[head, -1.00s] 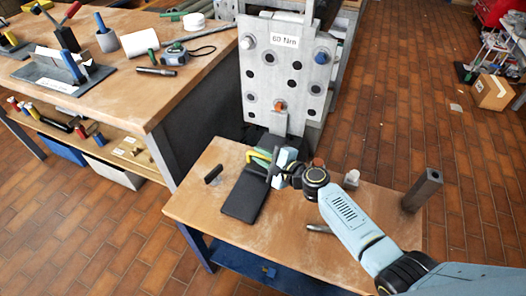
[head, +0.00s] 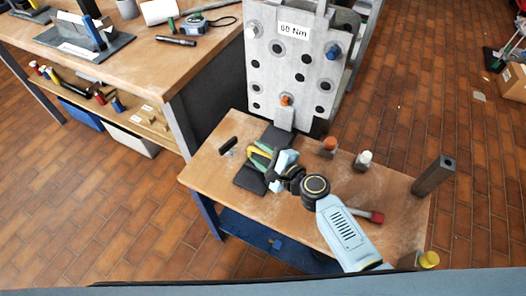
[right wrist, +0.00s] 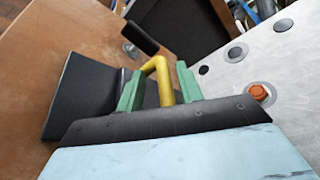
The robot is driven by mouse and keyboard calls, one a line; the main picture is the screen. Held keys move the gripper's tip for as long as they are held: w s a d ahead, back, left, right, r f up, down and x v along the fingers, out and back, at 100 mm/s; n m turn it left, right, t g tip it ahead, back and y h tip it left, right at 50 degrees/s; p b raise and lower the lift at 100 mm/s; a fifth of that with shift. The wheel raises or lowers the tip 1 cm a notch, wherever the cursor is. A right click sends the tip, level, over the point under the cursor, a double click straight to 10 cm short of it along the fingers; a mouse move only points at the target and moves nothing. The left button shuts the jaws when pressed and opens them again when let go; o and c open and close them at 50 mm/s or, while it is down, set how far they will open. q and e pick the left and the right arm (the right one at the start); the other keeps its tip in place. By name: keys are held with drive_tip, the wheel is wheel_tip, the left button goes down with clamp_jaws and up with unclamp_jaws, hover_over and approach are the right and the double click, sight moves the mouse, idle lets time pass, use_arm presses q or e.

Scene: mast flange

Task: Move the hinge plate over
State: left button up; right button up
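A grey plate with holes (head: 292,60), apparently the hinge plate, stands upright behind the low bench, marked "60 Nm". An orange bolt (head: 286,99) sits low on it and a blue one (head: 334,52) at upper right. The plate also fills the right of the right wrist view (right wrist: 292,62). My right gripper (head: 266,160) is over the bench in front of the plate. In the right wrist view its green fingers (right wrist: 159,90) stand apart on either side of a yellow handle (right wrist: 163,80); a gap shows, and contact is unclear. My left gripper is not in view.
A black pad (head: 249,180) lies on the low bench (head: 225,175) under my gripper. An orange-topped block (head: 329,146), a white-topped one (head: 363,159), a red-ended tool (head: 375,217) and an upright square post (head: 434,175) stand or lie to the right. A larger workbench (head: 190,62) is at left.

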drive_tip(key=shift+d, duration=0.15)
